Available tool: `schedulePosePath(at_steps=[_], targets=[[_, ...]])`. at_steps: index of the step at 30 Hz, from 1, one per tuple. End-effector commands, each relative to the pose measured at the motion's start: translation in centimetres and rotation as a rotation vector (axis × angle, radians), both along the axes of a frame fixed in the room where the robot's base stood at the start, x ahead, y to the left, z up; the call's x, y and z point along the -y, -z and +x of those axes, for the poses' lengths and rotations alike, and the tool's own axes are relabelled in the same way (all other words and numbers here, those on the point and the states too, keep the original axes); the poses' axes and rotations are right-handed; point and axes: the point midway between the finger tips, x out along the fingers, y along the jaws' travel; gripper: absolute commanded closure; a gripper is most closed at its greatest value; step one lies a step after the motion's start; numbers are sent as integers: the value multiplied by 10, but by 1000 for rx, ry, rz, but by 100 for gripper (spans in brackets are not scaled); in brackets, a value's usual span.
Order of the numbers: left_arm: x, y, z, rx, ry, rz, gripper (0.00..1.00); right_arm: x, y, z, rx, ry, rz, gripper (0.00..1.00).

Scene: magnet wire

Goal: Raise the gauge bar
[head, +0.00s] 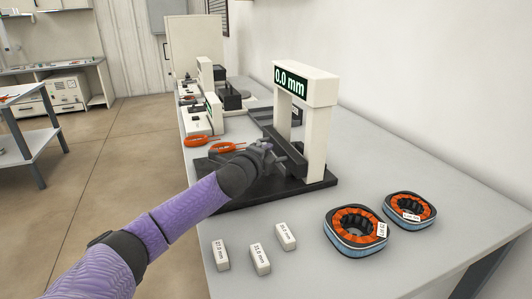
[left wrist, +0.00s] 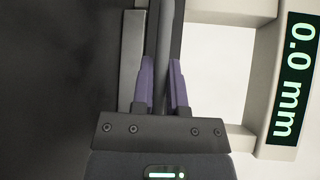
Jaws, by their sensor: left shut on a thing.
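The gauge (head: 318,140) is a white upright frame on a black base plate (head: 240,205), and its green-lit display (head: 289,79) reads 0.0 mm. The gauge bar (head: 285,148) is a dark bar low in the frame, partly hidden by my gripper. My left gripper (head: 272,153) reaches it from the front left. In the left wrist view its two purple fingers are shut on the dark gauge bar (left wrist: 164,60), one on each side. The display (left wrist: 293,80) also shows there, turned on its side. My right gripper is not in view.
Two orange-wound rings (head: 342,237) (head: 398,217) lie on the table right of the base. Three small white labelled blocks (head: 221,255) (head: 260,259) (head: 285,236) stand in front. Orange-handled tools (head: 196,141) and other white devices (head: 196,120) are behind.

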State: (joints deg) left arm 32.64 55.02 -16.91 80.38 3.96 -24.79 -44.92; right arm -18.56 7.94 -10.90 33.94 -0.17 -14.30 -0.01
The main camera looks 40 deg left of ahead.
Motion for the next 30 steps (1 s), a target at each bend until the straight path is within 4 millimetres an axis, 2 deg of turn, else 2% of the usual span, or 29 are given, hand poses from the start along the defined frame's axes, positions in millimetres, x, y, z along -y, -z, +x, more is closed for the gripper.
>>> schedulePosePath(at_steps=[15, 30], targets=[[0, 1, 0, -2, 0, -1, 100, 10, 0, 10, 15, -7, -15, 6], [0, -2, 0, -2, -1, 0, 100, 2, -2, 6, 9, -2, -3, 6]])
